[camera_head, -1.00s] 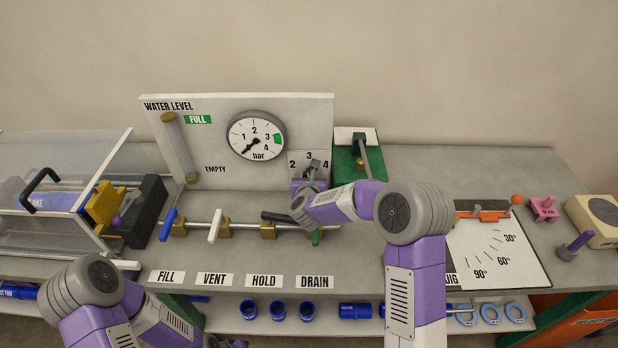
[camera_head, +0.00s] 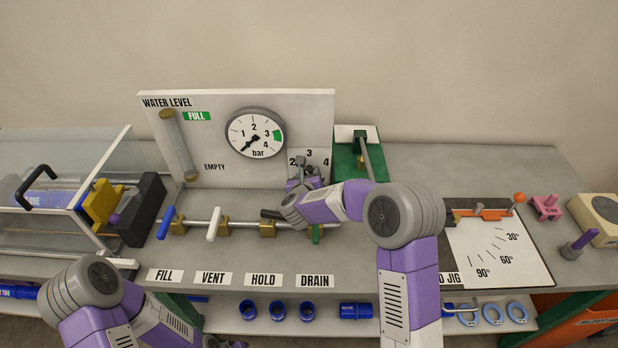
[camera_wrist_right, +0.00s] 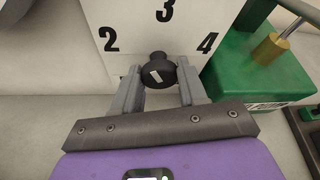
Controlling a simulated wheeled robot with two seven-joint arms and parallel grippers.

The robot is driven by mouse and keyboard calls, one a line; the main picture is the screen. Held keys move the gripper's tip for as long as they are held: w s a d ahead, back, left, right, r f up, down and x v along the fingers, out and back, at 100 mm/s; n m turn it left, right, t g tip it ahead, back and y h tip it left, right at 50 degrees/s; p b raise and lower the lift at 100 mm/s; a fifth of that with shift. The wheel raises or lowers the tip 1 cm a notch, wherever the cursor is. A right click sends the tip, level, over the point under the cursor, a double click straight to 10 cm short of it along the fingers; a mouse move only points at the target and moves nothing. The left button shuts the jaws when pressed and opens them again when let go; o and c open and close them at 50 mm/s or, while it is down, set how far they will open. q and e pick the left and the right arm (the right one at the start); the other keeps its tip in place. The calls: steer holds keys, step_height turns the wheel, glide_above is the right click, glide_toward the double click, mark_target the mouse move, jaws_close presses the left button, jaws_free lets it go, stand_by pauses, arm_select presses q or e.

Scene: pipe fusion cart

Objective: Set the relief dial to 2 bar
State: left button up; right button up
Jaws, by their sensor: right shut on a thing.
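The relief dial is a dark round knob (camera_wrist_right: 158,70) with a short white mark, on a white panel (camera_head: 318,158) numbered 2, 3 and 4. In the right wrist view the knob sits between the two grey fingers of my right gripper (camera_wrist_right: 158,82), which is shut on it. The white mark slants toward upper left, on the side of the 2. In the head view my right gripper (camera_head: 303,172) covers most of the knob. My left gripper (camera_head: 228,344) is only partly in view at the bottom edge, so its jaws cannot be read.
A pressure gauge (camera_head: 255,134) stands upper left of the dial, its needle pointing lower left. A valve row with a blue handle (camera_head: 166,223) and a white handle (camera_head: 214,225) runs below. A green block (camera_wrist_right: 255,66) stands close to the right of the dial.

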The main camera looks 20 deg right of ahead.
steer(key=shift+a+f+n+h+b, duration=0.1)
steer(key=shift+n+h+b, duration=1.35)
steer(key=shift+n, duration=0.85)
steer(key=o, duration=1.1)
steer(key=shift+c, duration=0.2)
step_height(320, 180, up, 9)
steer(key=shift+s+r+p, duration=0.1)
steer(key=shift+r+p, duration=0.05)
steer(key=shift+p, duration=0.7)
steer(key=shift+r, duration=0.4)
